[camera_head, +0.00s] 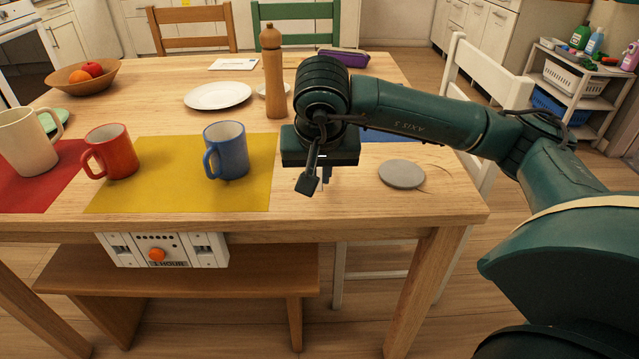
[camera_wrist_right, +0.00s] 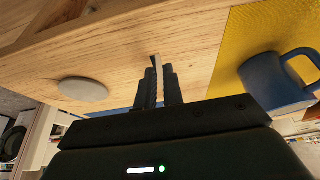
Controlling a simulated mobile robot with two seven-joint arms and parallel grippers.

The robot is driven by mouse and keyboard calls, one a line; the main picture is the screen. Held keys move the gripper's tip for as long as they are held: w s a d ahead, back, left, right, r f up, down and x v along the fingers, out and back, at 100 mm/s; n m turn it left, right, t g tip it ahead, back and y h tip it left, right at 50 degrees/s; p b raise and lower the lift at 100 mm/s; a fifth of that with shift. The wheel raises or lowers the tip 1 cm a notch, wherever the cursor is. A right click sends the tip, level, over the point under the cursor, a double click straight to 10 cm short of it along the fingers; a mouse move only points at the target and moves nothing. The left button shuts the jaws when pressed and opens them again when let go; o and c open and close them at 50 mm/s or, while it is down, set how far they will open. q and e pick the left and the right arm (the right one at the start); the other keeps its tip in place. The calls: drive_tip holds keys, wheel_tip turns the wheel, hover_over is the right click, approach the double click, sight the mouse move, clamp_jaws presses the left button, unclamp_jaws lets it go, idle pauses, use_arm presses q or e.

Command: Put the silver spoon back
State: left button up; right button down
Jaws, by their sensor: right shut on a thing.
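My right gripper (camera_head: 318,182) hangs over the front right part of the wooden table, fingers pointing down. In the right wrist view my right gripper (camera_wrist_right: 161,88) is shut on a thin, light strip that sticks out between the dark fingertips. This looks like the silver spoon (camera_wrist_right: 154,78), seen edge-on; most of it is hidden by the fingers. No other spoon shows. My left gripper is not in view.
A blue mug (camera_head: 226,150) stands on the yellow mat (camera_head: 180,190), left of my right gripper. A grey round coaster (camera_head: 402,174) lies to its right. A pepper mill (camera_head: 273,75) and white plate (camera_head: 218,96) stand behind. The front right table corner is clear.

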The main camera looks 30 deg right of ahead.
wheel_tip(320, 180, down, 2)
drive_tip(key=shift+f, duration=0.15)
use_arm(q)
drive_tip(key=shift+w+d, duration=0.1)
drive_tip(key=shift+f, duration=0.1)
use_arm(e)
drive_tip(key=c, duration=1.5)
unclamp_jaws()
use_arm(q)
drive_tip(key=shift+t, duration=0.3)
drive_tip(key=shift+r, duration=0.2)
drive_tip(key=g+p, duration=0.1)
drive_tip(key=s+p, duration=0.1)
drive_tip(key=p, duration=0.1)
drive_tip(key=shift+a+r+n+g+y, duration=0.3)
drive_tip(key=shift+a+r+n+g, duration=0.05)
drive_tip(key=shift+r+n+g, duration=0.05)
use_arm(e)
drive_tip(key=v, duration=1.2)
drive_tip(key=shift+w, duration=0.1)
